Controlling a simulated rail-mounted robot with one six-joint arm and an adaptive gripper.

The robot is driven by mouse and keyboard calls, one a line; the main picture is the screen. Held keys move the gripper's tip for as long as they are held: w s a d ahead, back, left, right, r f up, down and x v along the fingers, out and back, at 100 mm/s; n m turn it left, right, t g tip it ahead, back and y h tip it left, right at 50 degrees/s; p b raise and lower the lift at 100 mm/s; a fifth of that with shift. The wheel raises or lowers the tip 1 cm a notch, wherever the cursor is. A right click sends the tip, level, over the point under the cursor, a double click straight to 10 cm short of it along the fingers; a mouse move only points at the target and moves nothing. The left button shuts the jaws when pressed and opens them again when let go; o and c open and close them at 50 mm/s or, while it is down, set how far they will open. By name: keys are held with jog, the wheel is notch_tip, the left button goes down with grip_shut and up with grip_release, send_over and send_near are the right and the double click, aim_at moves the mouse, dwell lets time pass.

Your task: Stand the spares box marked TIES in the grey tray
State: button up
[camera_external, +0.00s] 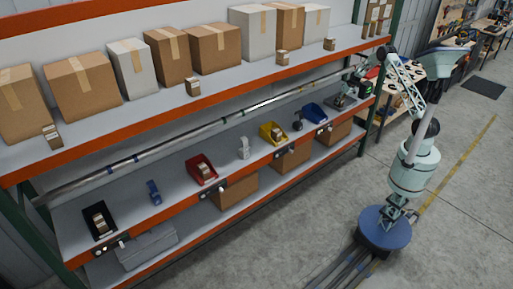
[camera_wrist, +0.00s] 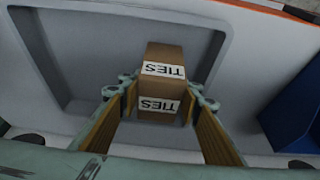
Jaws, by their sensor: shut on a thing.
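The brown box marked TIES (camera_wrist: 162,80) is between the fingers of my gripper (camera_wrist: 161,100) in the wrist view. My gripper is shut on it, with a finger pad on each side. White TIES labels show on two of its faces, upside down in the picture. The grey tray (camera_wrist: 52,55) surrounds the box in that view, and the box is within its outline. I cannot tell whether the box touches the tray floor. In the external view my gripper (camera_external: 347,88) is small at the right end of the middle shelf, and the box is hard to make out there.
A blue bin (camera_wrist: 293,112) stands close to the right of the tray in the wrist view; it also shows in the external view (camera_external: 313,112). Yellow (camera_external: 273,133), red (camera_external: 201,169) and black bins (camera_external: 99,220) stand farther along the shelf. The orange-edged upper shelf (camera_external: 235,88) holds several cartons.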

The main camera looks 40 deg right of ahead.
jog(key=shift+f, duration=0.15)
jog(key=o, duration=0.9)
jog(key=shift+r, duration=0.2)
jog(key=shift+s+r, duration=0.1)
jog(key=shift+r, duration=0.4)
jog(key=shift+b+v, duration=0.75)
jog(key=shift+v, duration=4.7)
